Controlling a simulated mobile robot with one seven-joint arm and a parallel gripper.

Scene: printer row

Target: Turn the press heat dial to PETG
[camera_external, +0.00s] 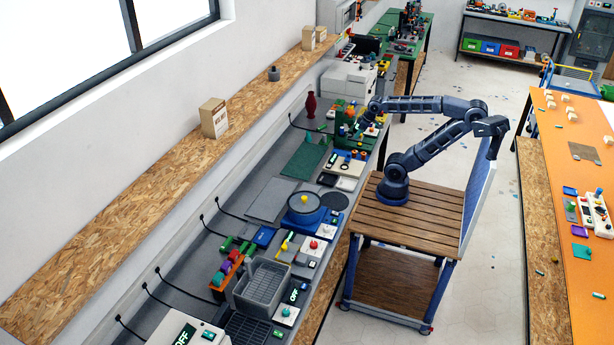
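My arm reaches left from its base on the wooden cart, and my gripper (370,119) is over the bench by the wall. It is beside a green upright device (345,121) with several small coloured parts around it. The fingers are too small to tell whether they are open or shut, or whether they touch anything. I cannot pick out the press heat dial or a PETG mark; the parts by my gripper are too small to read.
The grey bench holds a dark green mat (305,160), a white machine (348,80), a red vase (310,105), a blue round-topped device (304,207) and a grey basket (262,285). An orange table (567,240) stands at the right. Open floor lies between.

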